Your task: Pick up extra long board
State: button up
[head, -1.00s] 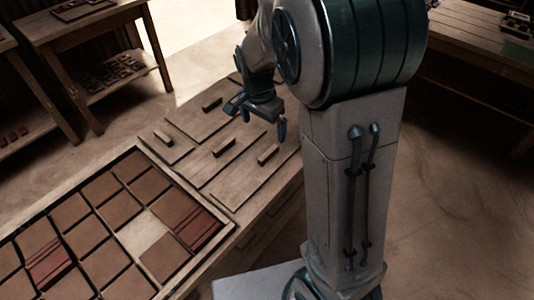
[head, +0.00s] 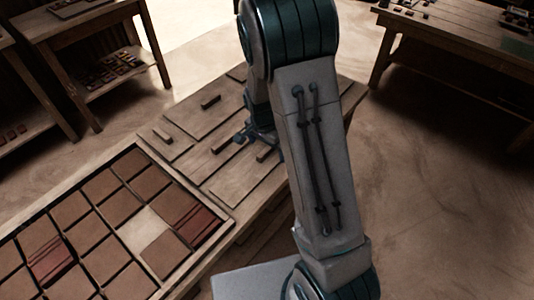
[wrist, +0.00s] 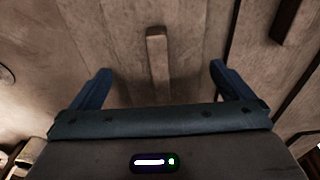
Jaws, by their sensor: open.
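Several flat wooden boards with bar handles lie on the table in the head view. One handle (head: 223,145) stands left of my gripper (head: 258,138). Another handle (head: 267,154) shows just below it, partly covered by my arm. I cannot tell for sure which board is the extra long one. In the wrist view, a wooden board (wrist: 190,40) with a raised bar handle (wrist: 157,62) lies under my open gripper (wrist: 160,82). The handle is centred between the two blue fingers, with clear gaps on both sides. Nothing is held.
A second handle (wrist: 288,18) stands on a neighbouring board at upper right in the wrist view. A tray of brown and red tiles (head: 118,208) fills the near left of the table in the head view. Two more handles (head: 210,102) (head: 163,136) stand farther left.

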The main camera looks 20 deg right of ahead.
jog(key=shift+f, duration=0.85)
jog(key=shift+f+b, duration=0.25)
jog(key=shift+b, duration=0.05)
jog(key=shift+c, duration=0.3)
jog(key=shift+w, duration=0.1)
jog(key=c, duration=1)
jog(key=shift+c, duration=0.2)
jog(key=shift+r, duration=0.15)
